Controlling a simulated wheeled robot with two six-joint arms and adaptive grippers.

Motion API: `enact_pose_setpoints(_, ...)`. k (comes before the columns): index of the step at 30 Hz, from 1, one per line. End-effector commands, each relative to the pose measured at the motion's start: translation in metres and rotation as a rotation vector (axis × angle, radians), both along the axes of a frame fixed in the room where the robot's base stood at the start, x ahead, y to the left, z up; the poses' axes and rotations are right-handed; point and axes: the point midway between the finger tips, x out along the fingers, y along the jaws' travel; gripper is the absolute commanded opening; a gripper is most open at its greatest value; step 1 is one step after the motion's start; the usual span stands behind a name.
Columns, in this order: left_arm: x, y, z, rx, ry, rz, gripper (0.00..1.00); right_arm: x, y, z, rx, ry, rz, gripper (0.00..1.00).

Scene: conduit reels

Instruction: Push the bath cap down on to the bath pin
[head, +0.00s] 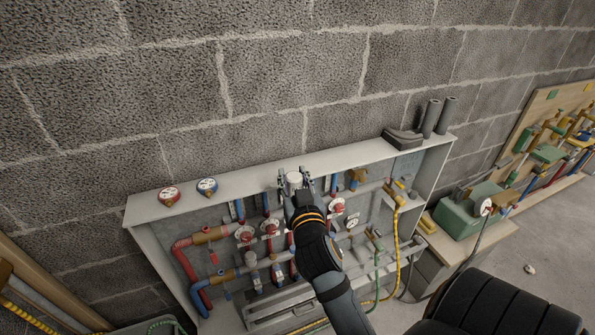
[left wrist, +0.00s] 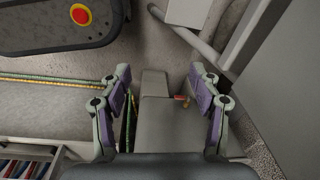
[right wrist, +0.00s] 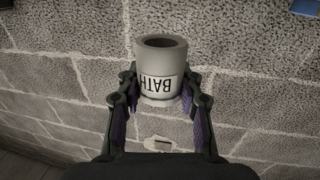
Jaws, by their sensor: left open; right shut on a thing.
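My right gripper (head: 296,187) is shut on the bath cap (head: 293,178) at the front of the cabinet's top ledge, left of its middle. In the right wrist view the cap (right wrist: 160,68) is a pale grey cup with an open round end and a BATH label that reads upside down. The fingers (right wrist: 160,80) clasp its two sides. I cannot make out the bath pin; the arm and gripper cover part of the cabinet. My left gripper (left wrist: 160,72) is open and empty in the left wrist view, out of the head view.
The open cabinet (head: 139,212) holds red and blue pipes, valves and gauges. A green machine (head: 468,211) sits on a bench to the right. The block wall is behind.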

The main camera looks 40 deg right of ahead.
Motion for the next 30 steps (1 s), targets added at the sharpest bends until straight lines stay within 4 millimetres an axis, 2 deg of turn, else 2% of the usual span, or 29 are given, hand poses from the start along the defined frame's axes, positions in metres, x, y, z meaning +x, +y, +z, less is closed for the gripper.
enact_pose_setpoints(1,0.014,-0.002,-0.033,-0.003,-0.007,0.0,0.63,0.001,0.003,-0.047,-0.005,0.002,0.023,0.06)
enact_pose_setpoints(6,0.054,-0.011,-0.056,-0.015,-0.007,0.002,0.63,0.003,0.012,-0.128,-0.006,0.005,0.106,0.06)
enact_pose_setpoints(8,0.066,-0.014,-0.062,-0.019,-0.008,0.001,0.63,0.004,0.016,-0.157,-0.006,0.004,0.138,0.06)
enact_pose_setpoints(12,0.09,-0.021,-0.071,-0.031,-0.01,-0.001,0.63,0.003,0.025,-0.226,-0.006,0.005,0.214,0.06)
enact_pose_setpoints(18,0.112,-0.033,-0.073,-0.05,-0.013,-0.009,0.63,0.0,0.037,-0.322,-0.004,0.006,0.326,0.06)
enact_pose_setpoints(21,0.116,-0.037,-0.069,-0.056,-0.013,-0.014,0.63,-0.002,0.042,-0.36,-0.005,0.005,0.375,0.06)
enact_pose_setpoints(24,0.117,-0.04,-0.063,-0.061,-0.011,-0.018,0.63,-0.005,0.046,-0.387,-0.003,0.005,0.41,0.06)
enact_pose_setpoints(27,0.118,-0.042,-0.057,-0.064,-0.011,-0.022,0.63,-0.006,0.048,-0.401,-0.001,0.002,0.433,0.06)
enact_pose_setpoints(30,0.118,-0.043,-0.052,-0.065,-0.011,-0.023,0.63,-0.007,0.049,-0.405,-0.001,0.001,0.444,0.06)
